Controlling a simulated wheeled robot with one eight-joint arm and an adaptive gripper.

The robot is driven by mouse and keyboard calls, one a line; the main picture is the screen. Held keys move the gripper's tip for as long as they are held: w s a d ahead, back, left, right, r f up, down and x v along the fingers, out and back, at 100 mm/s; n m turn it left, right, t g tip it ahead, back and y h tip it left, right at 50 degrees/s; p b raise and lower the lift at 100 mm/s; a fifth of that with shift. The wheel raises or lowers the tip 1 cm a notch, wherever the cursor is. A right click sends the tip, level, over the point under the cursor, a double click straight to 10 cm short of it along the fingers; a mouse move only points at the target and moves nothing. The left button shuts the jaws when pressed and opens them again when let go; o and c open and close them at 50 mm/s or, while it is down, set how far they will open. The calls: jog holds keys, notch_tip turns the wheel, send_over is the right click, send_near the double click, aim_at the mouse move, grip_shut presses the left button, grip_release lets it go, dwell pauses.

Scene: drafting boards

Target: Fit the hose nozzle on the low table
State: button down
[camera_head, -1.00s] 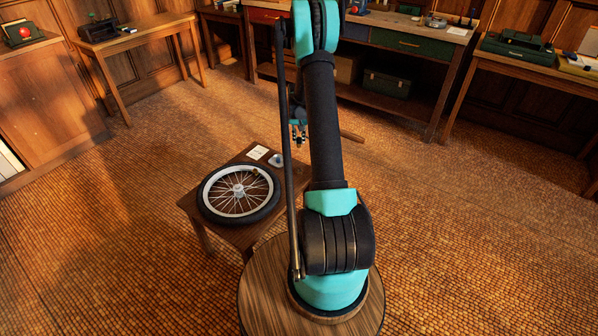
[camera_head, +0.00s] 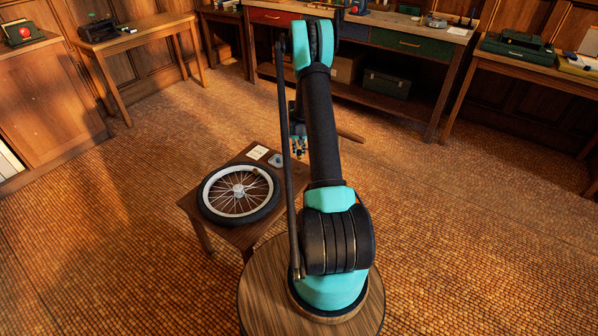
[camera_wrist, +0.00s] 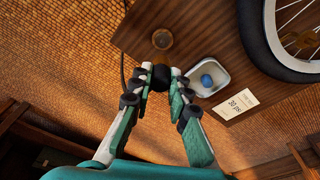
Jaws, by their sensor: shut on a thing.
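The low table (camera_wrist: 205,40) carries a spoked wheel with a black tyre (camera_wrist: 254,45), lying flat; in the head view the wheel (camera_head: 206,207) covers most of the table top. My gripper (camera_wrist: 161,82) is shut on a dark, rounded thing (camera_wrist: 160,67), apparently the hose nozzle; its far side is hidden. In the wrist view it shows beside the table's edge, near a round brown fitting (camera_wrist: 162,39). I cannot tell its height above the table. A thin dark line, perhaps the hose (camera_wrist: 124,45), runs near the left finger. In the head view my gripper (camera_head: 299,147) is partly hidden by my arm.
A small pale tray (camera_wrist: 219,75) with a blue lump (camera_wrist: 207,80) and a white card (camera_wrist: 235,103) reading "30 psi" are on the low table beside the wheel. Workbenches (camera_head: 415,43) line the back wall. The tiled floor around the low table is largely clear.

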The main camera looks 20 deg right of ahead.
jog(key=shift+f, duration=2.45)
jog(key=shift+f, duration=1.2)
jog(key=c, duration=1.4)
grip_release()
jog(key=shift+o, duration=0.2)
jog(key=r, duration=0.4)
jog(key=s+r, duration=0.1)
jog(key=r, duration=0.7)
jog(key=shift+s+a, duration=0.35)
jog(key=shift+a, duration=0.05)
